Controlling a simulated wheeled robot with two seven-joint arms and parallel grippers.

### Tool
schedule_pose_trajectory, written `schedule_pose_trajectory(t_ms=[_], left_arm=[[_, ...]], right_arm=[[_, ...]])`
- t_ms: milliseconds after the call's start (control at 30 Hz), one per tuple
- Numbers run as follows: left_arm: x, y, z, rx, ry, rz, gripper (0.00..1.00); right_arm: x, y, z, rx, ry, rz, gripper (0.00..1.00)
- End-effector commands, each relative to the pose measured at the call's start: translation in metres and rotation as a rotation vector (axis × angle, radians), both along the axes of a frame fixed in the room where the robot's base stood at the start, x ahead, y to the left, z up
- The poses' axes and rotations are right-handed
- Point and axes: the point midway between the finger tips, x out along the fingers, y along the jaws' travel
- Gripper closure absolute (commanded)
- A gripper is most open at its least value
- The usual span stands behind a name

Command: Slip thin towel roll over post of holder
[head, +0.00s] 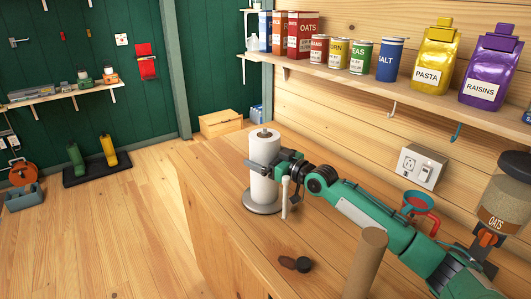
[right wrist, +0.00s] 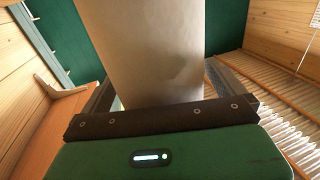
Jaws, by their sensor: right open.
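The white towel roll (head: 263,184) stands upright on the holder, whose round grey base (head: 262,209) rests on the wooden counter. The tip of the holder's post (head: 264,132) shows above the roll's top, so the roll is around the post. My right gripper (head: 264,166) is at the upper part of the roll with its fingers on either side, open. In the right wrist view the pale roll (right wrist: 155,55) rises between the spread fingers; I cannot tell whether they touch it. My left gripper is not in view.
A brown cylinder (head: 366,260) and a dark pestle-like object (head: 294,263) are on the counter in front. A funnel (head: 420,202) and an oats dispenser (head: 499,205) are at the right. A shelf (head: 340,75) with cans and bags runs above.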

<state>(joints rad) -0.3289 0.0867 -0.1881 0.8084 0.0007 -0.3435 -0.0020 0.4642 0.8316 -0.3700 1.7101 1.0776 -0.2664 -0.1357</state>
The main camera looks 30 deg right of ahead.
Motion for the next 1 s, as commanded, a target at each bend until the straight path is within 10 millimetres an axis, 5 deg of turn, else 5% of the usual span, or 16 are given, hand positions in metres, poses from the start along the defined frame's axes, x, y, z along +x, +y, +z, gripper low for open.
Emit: schedule_pose_trajectory(t_ms=[267,700,1000], left_arm=[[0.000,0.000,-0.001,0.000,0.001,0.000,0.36],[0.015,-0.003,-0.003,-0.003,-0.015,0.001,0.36],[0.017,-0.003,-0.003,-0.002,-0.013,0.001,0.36]], right_arm=[[0.000,0.000,0.033,0.000,-0.005,0.000,0.00],[0.000,0.000,0.140,-0.001,-0.007,-0.001,0.00],[0.000,0.000,0.188,0.001,-0.004,0.000,0.00]])
